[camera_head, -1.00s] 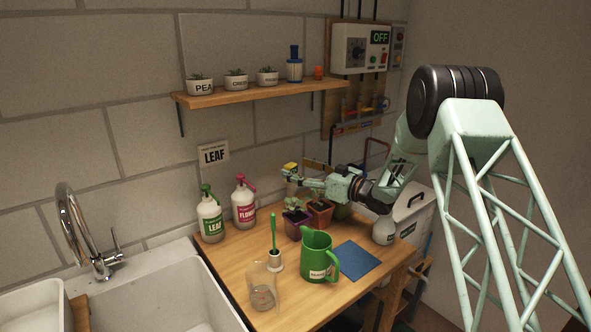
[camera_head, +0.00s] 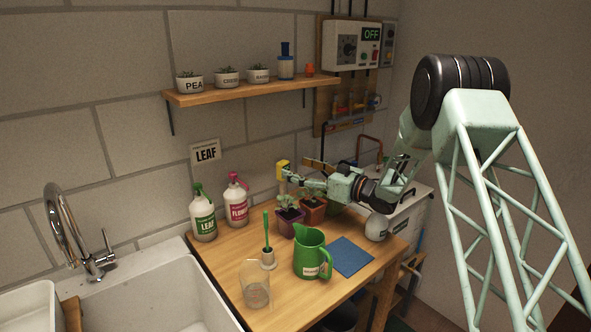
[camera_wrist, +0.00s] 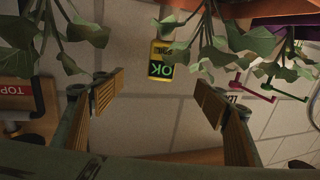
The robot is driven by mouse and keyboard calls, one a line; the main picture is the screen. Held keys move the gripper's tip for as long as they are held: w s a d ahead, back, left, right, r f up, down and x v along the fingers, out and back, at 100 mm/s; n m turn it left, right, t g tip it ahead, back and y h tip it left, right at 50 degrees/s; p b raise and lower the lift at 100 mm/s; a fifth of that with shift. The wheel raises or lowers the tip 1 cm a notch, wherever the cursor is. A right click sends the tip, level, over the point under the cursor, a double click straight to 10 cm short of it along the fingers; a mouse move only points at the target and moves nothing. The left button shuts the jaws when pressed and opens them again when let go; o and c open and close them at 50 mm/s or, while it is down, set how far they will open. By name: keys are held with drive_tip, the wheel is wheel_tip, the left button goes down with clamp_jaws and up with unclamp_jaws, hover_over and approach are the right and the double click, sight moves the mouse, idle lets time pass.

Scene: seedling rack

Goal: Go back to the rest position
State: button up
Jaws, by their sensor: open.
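My gripper (camera_head: 294,172) is open, with nothing between its fingers. It reaches left above the potted seedlings at the back of the wooden bench (camera_head: 228,262). In the wrist view the two ribbed fingers of my gripper (camera_wrist: 158,98) stand wide apart. A yellow device with a green OK display (camera_wrist: 161,60) shows beyond the gap between them, apart from both. In the head view the yellow device (camera_head: 283,169) is partly hidden by my fingers. Leaves (camera_wrist: 188,30) hang close at the top of the wrist view.
A purple pot (camera_head: 290,222) and a terracotta pot (camera_head: 313,211) stand below my gripper. A green jug (camera_head: 309,255), blue mat (camera_head: 350,256), glass beaker (camera_head: 257,290) and spray bottles (camera_head: 203,217) share the bench. A wooden shelf (camera_head: 240,90) is above.

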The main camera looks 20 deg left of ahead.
drive_tip(key=shift+s+d, duration=0.15)
drive_tip(key=shift+d, duration=0.3)
idle(0.5)
